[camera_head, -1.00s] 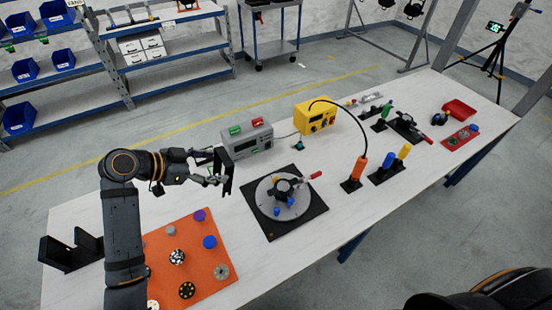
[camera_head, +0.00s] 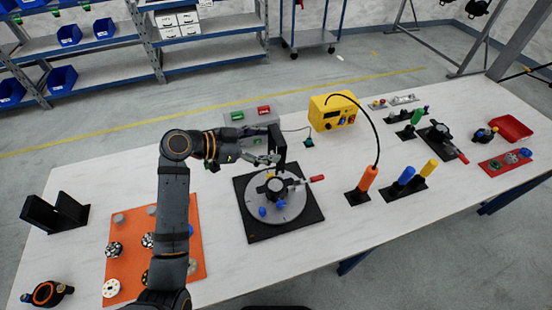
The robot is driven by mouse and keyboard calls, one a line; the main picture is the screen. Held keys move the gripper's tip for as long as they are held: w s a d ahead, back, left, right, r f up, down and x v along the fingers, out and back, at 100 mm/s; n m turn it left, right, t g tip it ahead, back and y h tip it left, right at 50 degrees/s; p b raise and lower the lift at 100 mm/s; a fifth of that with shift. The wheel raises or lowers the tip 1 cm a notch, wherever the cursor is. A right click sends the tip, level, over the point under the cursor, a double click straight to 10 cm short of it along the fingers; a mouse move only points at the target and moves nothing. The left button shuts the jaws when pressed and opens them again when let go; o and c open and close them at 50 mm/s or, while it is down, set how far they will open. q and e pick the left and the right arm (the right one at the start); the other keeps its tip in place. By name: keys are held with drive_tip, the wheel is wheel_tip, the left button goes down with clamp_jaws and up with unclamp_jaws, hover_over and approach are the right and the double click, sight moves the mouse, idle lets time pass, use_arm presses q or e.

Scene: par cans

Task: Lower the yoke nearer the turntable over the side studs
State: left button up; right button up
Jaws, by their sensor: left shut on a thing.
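My left gripper (camera_head: 267,160) is shut on a black yoke (camera_head: 278,143), held upright above the back part of the turntable. The turntable (camera_head: 292,208) is a grey disc on a black square base. A dark can body (camera_head: 275,188) sits at its middle, with blue parts in front and a red-handled piece at its right. The yoke overlaps the back of the can in this view; I cannot tell the gap between them. The side studs are too small to make out clearly. My right gripper is not in view.
A grey box with green and red parts (camera_head: 238,116) stands behind my left gripper. A yellow unit (camera_head: 331,113) and an orange-handled tool (camera_head: 367,179) stand to the right. An orange mat (camera_head: 200,247) with round parts and a black stand (camera_head: 55,213) lie left.

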use_arm(q)
drive_tip(key=f+b, duration=0.4)
drive_tip(key=f, duration=0.1)
drive_tip(key=f+b, duration=0.3)
drive_tip(key=f, duration=0.2)
drive_tip(key=f+b, duration=0.4)
drive_tip(key=f, duration=0.1)
drive_tip(key=shift+s+a+b, duration=0.15)
drive_tip(key=shift+a+b, duration=0.1)
drive_tip(key=shift+b, duration=0.1)
drive_tip(key=shift+s+f+b, duration=0.15)
drive_tip(key=shift+f+b, duration=0.15)
drive_tip(key=shift+f, duration=0.35)
drive_tip(key=shift+w+f, duration=0.1)
drive_tip(key=shift+w, duration=0.1)
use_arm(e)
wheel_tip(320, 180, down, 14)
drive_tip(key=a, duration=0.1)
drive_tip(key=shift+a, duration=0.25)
use_arm(q)
drive_tip(key=shift+r, duration=0.2)
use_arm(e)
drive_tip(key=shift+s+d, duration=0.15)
